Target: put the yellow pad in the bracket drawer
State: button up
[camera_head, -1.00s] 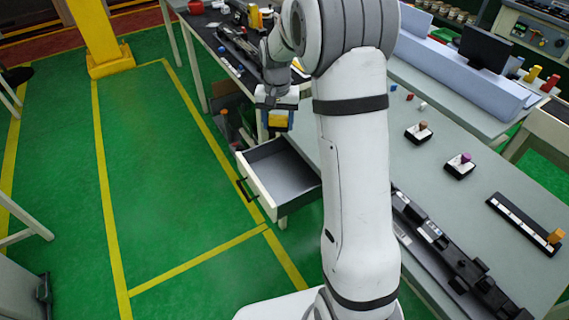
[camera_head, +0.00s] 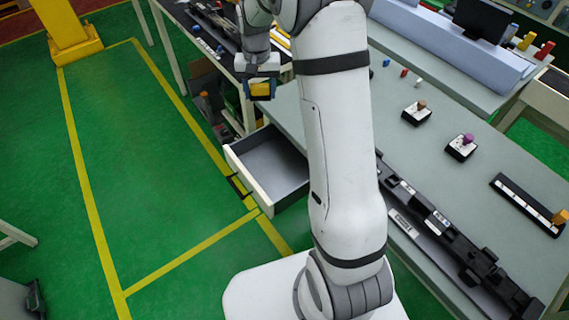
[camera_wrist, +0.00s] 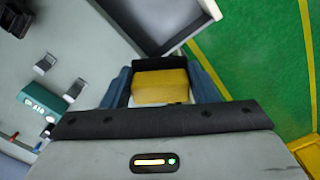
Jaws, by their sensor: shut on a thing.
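My gripper (camera_head: 261,89) is shut on the yellow pad (camera_head: 261,88). In the wrist view the pad (camera_wrist: 160,88) sits between the two blue-grey fingers of my gripper (camera_wrist: 161,86), with a dark part along its far side. The drawer (camera_head: 233,158) is pulled open from the table's side and looks empty inside. Its grey interior and edge also show at the top of the wrist view (camera_wrist: 160,22). In the head view the pad appears above and behind the drawer, apart from it.
The grey table (camera_head: 440,195) carries a long black rail (camera_head: 440,235) and small black stands with coloured knobs (camera_head: 461,147). A yellow post (camera_head: 70,35) stands at the far left. Green floor (camera_head: 130,170) lies open left of the drawer.

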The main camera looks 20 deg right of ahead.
aim_at(272, 174)
jog(key=s+f+n+b, duration=0.2)
jog(key=f+b, duration=0.2)
jog(key=f, duration=0.5)
jog(key=s+f+n+b, duration=0.2)
jog(key=f+b, duration=0.3)
jog(key=f, duration=0.4)
jog(key=s+f+n+b, duration=0.3)
jog(key=s+f+b, duration=0.1)
jog(key=f, duration=0.5)
jog(key=shift+a+b, duration=0.1)
jog(key=shift+b, duration=0.3)
jog(key=shift+f, duration=0.1)
jog(key=shift+f, duration=0.15)
jog(key=o, duration=1.1)
jog(key=shift+o, duration=0.2)
